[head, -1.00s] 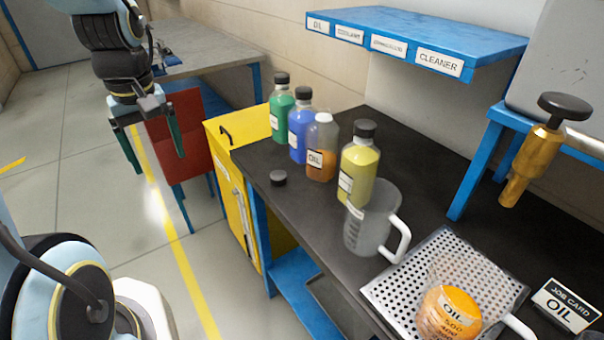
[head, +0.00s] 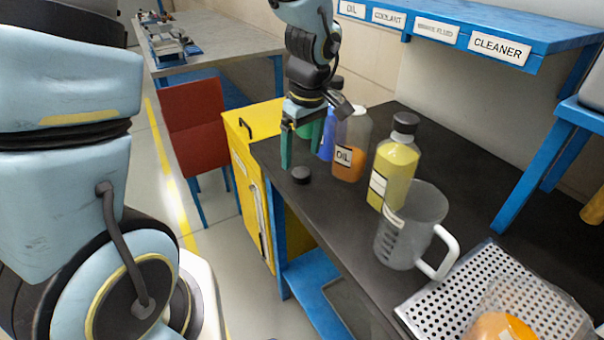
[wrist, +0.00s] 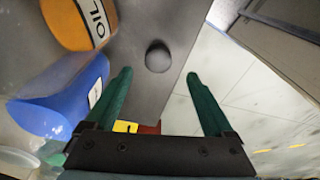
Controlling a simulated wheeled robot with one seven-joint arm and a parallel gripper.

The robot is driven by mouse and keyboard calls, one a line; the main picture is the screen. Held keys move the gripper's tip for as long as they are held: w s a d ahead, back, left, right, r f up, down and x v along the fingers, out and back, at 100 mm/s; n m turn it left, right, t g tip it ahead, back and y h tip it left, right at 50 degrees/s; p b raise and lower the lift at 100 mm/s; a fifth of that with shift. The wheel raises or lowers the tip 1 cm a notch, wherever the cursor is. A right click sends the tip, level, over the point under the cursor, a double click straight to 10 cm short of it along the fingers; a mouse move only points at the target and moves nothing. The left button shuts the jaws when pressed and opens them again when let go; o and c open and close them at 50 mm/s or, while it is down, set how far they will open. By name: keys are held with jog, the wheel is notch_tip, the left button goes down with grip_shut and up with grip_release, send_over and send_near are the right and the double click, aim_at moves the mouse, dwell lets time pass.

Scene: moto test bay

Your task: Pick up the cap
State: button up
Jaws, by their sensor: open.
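The cap (head: 301,175) is a small black disc lying on the dark bench top near its front left edge. In the wrist view the cap (wrist: 158,57) is ahead of my fingertips, roughly centred between them. My gripper (head: 303,163) has green fingers and is open and empty, above the bench's left end by the cap. In the wrist view my gripper (wrist: 157,76) shows its two fingers spread wide, with nothing between them.
An uncapped oil bottle (head: 351,148) stands right of my gripper. The blue bottle (head: 327,142) is close beside the fingers. A yellow bottle (head: 393,170), a clear jug (head: 412,228) and a perforated tray (head: 452,283) stand farther right. The bench's front edge is near the cap.

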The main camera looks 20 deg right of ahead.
aim_at(301, 171)
jog(key=shift+w+f+p, duration=0.15)
jog(key=shift+f+p, duration=0.2)
jog(key=shift+f, duration=0.95)
jog(key=shift+w+f+p, duration=0.1)
jog(key=shift+f+p, duration=0.2)
jog(key=shift+f, duration=0.95)
jog(key=shift+c, duration=0.4)
grip_shut()
